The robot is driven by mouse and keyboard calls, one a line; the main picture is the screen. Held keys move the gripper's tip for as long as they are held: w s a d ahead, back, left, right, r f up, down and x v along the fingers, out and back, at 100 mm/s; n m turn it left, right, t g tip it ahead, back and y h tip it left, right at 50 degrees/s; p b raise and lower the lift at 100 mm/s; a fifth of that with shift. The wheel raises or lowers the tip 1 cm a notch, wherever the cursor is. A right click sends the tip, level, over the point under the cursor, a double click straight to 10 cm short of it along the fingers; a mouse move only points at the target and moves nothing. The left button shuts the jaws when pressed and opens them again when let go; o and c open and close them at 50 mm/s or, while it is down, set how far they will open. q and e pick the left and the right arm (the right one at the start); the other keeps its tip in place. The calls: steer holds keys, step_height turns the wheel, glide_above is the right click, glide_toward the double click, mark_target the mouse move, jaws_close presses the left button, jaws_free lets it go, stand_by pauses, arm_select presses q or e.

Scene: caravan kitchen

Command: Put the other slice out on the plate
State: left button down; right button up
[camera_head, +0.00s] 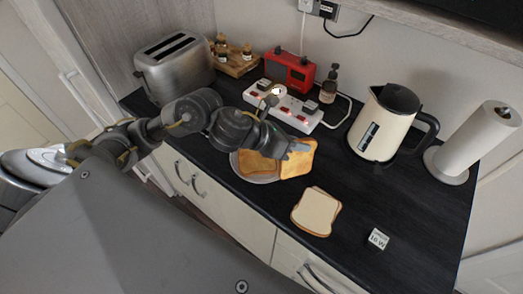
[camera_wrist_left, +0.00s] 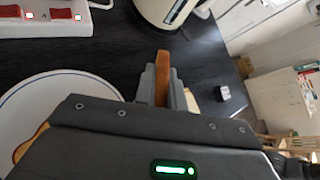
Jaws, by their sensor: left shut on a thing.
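My left gripper (camera_head: 299,147) is shut on a toasted slice of bread (camera_head: 299,163), holding it over the right side of the plate. The left wrist view shows this slice edge-on (camera_wrist_left: 161,75) between the fingers. Another browned slice (camera_head: 256,164) lies on the white plate (camera_wrist_left: 45,107), partly hidden by my arm. A paler slice (camera_head: 316,212) lies flat on the dark counter, in front and to the right of the plate. I cannot tell whether the held slice touches the plate. The silver toaster (camera_head: 174,68) stands at the back left. My right gripper is out of view.
A power strip (camera_head: 283,105) with plugs lies just behind the plate. A red radio (camera_head: 290,71), a dark bottle (camera_head: 330,83), a cream kettle (camera_head: 384,124) and a paper towel roll (camera_head: 476,140) stand farther back or right.

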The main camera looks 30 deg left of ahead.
arm_select(q)
steer(key=w+a+r+n+t+p, duration=0.1)
steer(key=a+r+n+p, duration=0.1)
steer(key=a+n, duration=0.5)
steer(key=w+a+r+n+p, duration=0.1)
steer(key=a+r+n+p, duration=0.1)
steer(key=a+n, duration=0.55)
step_height(320, 180, down, 11)
steer(key=b, duration=0.8)
steer(key=shift+d+r, duration=0.15)
steer(key=shift+r, duration=0.05)
steer(key=c, duration=1.6)
jaws_free()
